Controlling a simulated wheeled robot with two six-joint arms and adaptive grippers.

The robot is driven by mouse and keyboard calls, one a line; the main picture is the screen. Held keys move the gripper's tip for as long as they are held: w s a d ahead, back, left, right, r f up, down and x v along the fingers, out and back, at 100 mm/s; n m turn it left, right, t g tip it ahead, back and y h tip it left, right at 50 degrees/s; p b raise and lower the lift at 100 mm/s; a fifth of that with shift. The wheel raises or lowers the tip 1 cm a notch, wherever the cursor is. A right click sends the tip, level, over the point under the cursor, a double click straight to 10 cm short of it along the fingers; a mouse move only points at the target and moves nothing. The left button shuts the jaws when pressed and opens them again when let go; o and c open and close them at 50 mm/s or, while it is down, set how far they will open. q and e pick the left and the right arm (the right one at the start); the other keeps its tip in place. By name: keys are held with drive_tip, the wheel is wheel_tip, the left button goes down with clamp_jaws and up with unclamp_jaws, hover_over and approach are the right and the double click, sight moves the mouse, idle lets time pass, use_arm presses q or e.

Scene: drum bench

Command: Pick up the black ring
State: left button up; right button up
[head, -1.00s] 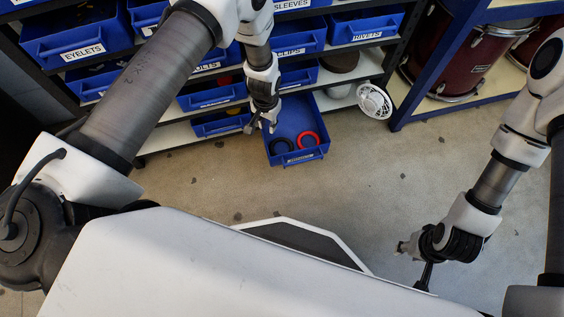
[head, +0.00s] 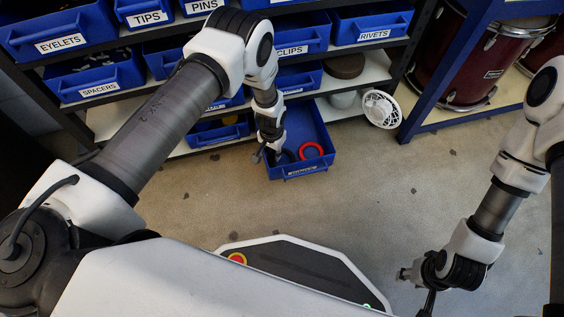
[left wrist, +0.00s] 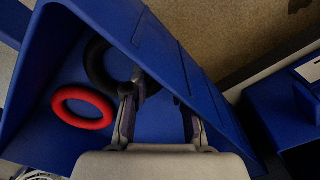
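The black ring (head: 285,157) lies flat in the front of a pulled-out blue drawer (head: 309,122), partly hidden by my left gripper in the head view. In the left wrist view the ring (left wrist: 91,67) lies on the drawer floor, its right side partly covered by a finger. My left gripper (head: 270,155) is low at the drawer's front left. In the wrist view my left gripper (left wrist: 158,95) is open, one finger overlapping the ring's right edge, nothing visible between the fingers; contact cannot be told. My right gripper (head: 403,273) is far from the drawer; its fingers are unclear.
A red ring (head: 302,154) lies beside the black ring, also in the left wrist view (left wrist: 87,122). Drawer walls (left wrist: 172,68) enclose both. Labelled blue bins (head: 62,43) fill the shelves behind. A white fan-like object (head: 381,109) stands right. The floor (head: 370,190) is clear in front.

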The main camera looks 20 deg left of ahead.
use_arm(q)
drive_tip(key=shift+r, duration=0.1)
clamp_jaws()
drive_tip(key=shift+r, duration=0.1)
